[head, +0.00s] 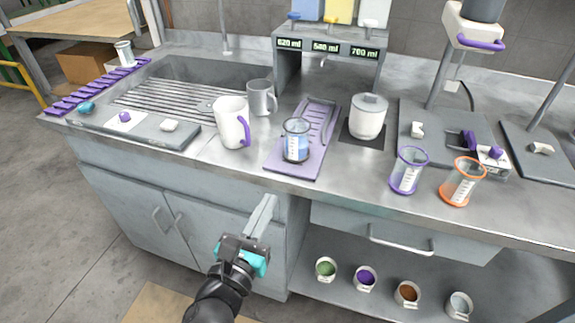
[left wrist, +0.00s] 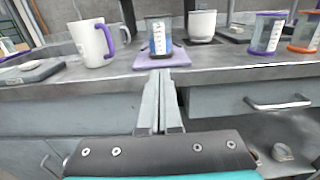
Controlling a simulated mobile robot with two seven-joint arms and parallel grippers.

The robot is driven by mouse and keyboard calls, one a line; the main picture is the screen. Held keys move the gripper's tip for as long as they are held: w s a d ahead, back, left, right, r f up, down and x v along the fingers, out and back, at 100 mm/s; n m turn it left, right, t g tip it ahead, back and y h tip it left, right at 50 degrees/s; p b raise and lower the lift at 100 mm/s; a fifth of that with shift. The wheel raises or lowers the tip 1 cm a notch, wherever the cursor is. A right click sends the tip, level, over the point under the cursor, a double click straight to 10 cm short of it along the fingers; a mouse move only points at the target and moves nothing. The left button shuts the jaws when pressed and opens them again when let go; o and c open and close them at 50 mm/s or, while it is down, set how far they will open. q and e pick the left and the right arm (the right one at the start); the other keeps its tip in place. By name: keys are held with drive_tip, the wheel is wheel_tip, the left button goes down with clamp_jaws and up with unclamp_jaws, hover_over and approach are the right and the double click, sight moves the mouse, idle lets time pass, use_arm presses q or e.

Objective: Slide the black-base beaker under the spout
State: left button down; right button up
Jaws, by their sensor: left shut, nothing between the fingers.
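The black-base beaker (head: 296,141) holds blue liquid and stands upright on the front part of the purple tray (head: 285,168). It also shows in the left wrist view (left wrist: 158,38), just beyond the counter's front edge. The dispenser (head: 293,50) with its taps and volume displays stands behind the tray; a small spout (head: 323,62) shows under its middle. My left gripper (head: 268,203) is shut and empty, in front of the counter and below the beaker, apart from it. In the left wrist view its fingers (left wrist: 158,75) point towards the beaker. My right gripper is not in view.
A white mug with purple handle (head: 231,122) and a grey mug (head: 261,97) stand left of the tray. A white lidded pot (head: 368,117) is to its right. Purple-rimmed (head: 408,170) and orange-rimmed (head: 463,182) beakers stand farther right. A drawer handle (head: 402,246) juts out below.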

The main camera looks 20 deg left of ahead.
sight(291, 155)
use_arm(q)
drive_tip(key=shift+w+d, duration=0.2)
drive_tip(key=shift+w, duration=7.7)
drive_tip(key=shift+a, duration=0.1)
